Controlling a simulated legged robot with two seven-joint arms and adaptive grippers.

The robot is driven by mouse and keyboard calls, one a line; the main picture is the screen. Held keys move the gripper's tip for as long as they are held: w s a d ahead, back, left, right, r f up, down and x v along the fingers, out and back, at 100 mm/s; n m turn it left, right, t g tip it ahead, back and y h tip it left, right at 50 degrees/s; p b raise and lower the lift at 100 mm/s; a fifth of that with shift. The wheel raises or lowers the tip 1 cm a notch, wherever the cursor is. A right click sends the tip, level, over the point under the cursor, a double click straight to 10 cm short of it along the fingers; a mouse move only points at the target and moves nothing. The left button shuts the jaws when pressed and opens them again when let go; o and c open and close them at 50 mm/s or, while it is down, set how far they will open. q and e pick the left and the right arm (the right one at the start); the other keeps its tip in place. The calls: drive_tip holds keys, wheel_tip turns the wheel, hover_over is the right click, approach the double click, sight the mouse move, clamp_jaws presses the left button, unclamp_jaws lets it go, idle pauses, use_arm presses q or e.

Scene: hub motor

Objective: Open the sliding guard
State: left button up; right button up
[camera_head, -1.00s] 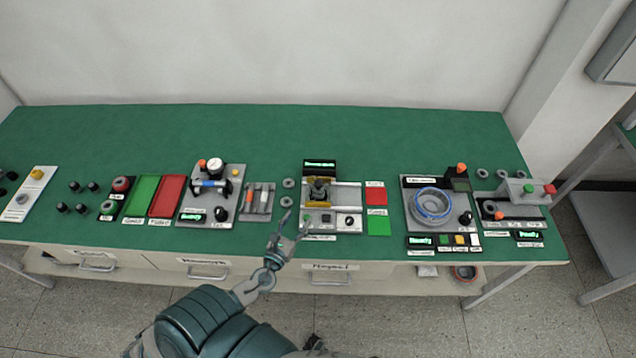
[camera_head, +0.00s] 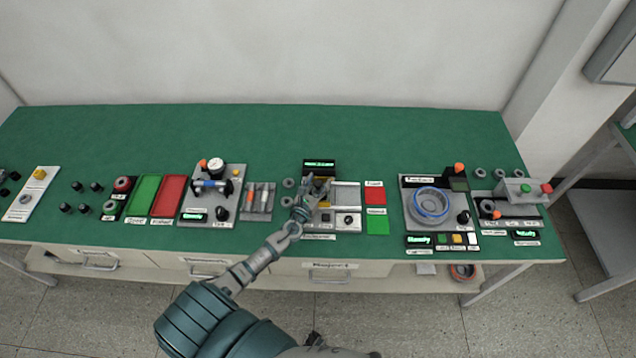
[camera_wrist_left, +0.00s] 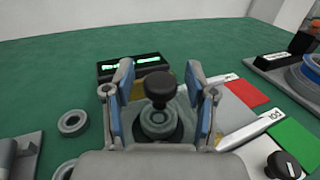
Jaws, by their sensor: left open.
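The station with the guard (camera_head: 347,198) is at the middle of the bench, with a lit black display (camera_head: 319,164) behind it. In the left wrist view a dark round knob (camera_wrist_left: 159,88) stands above a grey ring-shaped part (camera_wrist_left: 158,121). Yellow parts, perhaps of the guard, show behind the fingers. My left gripper (camera_head: 317,186) is over the left part of the station. In the wrist view its open fingers (camera_wrist_left: 160,78) stand on both sides of the knob; contact cannot be told. The gripper hides much of the guard. My right gripper is not in view.
Red (camera_head: 374,191) and green (camera_head: 377,223) pads lie right of the station. Loose grey rings (camera_head: 288,183) lie to its left. A gauge station (camera_head: 209,210) stands farther left and a blue-ringed station (camera_head: 431,225) farther right. The rear bench (camera_head: 260,130) is clear.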

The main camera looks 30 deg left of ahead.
use_arm(q)
clamp_jaws()
drive_tip(key=w+d, duration=0.1)
drive_tip(key=d, duration=0.1)
drive_tip(key=w+d, duration=0.2)
drive_tip(key=d, duration=0.1)
drive_tip(key=w+d, duration=0.1)
drive_tip(key=d, duration=0.1)
drive_tip(key=shift+w+d, duration=0.25)
unclamp_jaws()
drive_tip(key=shift+a, duration=0.1)
drive_tip(key=shift+s, duration=0.15)
drive_tip(key=shift+s+f, duration=0.1)
drive_tip(key=shift+s, duration=0.2)
drive_tip(key=s, duration=0.3)
drive_tip(key=s+d, duration=0.1)
drive_tip(key=s, duration=0.3)
drive_tip(key=s+d, duration=0.1)
drive_tip(key=s, duration=0.3)
drive_tip(key=shift+a, duration=0.1)
